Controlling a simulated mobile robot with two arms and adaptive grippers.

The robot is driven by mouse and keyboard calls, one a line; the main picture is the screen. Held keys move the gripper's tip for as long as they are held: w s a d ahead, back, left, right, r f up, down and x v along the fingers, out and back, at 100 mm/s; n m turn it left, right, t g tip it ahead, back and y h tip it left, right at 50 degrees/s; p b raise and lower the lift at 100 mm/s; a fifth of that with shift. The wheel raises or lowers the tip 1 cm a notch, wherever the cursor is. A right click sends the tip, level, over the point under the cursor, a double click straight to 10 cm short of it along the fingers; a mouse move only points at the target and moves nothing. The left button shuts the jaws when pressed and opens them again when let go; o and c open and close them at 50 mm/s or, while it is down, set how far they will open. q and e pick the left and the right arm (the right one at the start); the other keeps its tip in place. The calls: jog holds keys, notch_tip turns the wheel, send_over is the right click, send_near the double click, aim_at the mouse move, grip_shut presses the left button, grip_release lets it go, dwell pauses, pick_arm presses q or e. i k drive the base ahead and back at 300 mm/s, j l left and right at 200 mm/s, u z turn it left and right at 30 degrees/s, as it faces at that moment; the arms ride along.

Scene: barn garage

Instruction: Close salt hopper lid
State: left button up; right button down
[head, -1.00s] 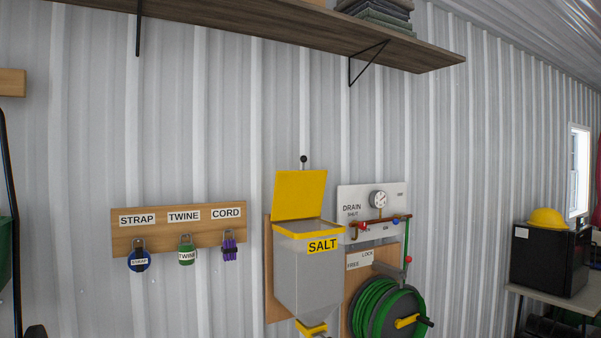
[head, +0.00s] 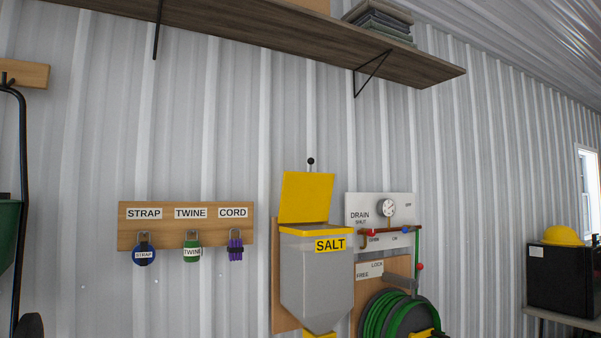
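The salt hopper (head: 317,284) is a grey bin with a yellow rim and a yellow SALT label, mounted on a wooden board on the corrugated wall. Its yellow lid (head: 306,198) stands up, open, hinged at the back of the rim. A black ball knob (head: 311,161) on a short stem shows at the lid's top edge. A yellow part (head: 319,335) shows at the hopper's bottom, cut off by the frame edge. Neither of my grippers is in view.
A board with strap, twine and cord hooks (head: 186,213) hangs left of the hopper. A drain panel (head: 366,208) and green hose reel (head: 388,318) are close on its right. A wooden shelf (head: 290,33) runs above. A black box with a yellow hard hat (head: 563,236) stands far right.

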aim_at(306, 197)
jog(key=i+l+u, duration=0.1)
jog(key=u, duration=0.3)
jog(key=l+u, duration=0.25)
jog(key=u, duration=0.15)
jog(key=l+u, duration=0.2)
jog(key=u, duration=0.15)
jog(key=l+u, duration=0.2)
jog(key=u, duration=0.2)
jog(key=l+u, duration=0.15)
jog(key=l, duration=0.25)
jog(key=k+l+u, duration=0.1)
jog(key=l, duration=0.3)
jog(key=k+l+u, duration=0.15)
jog(key=l, duration=0.25)
jog(key=k+l+u, duration=0.15)
jog(key=l, duration=0.25)
jog(key=k+l+u, duration=0.1)
jog(key=l, duration=0.3)
jog(key=k+l+u, duration=0.15)
jog(key=l, duration=0.2)
jog(key=k+l+u, duration=0.15)
jog(key=l, duration=0.2)
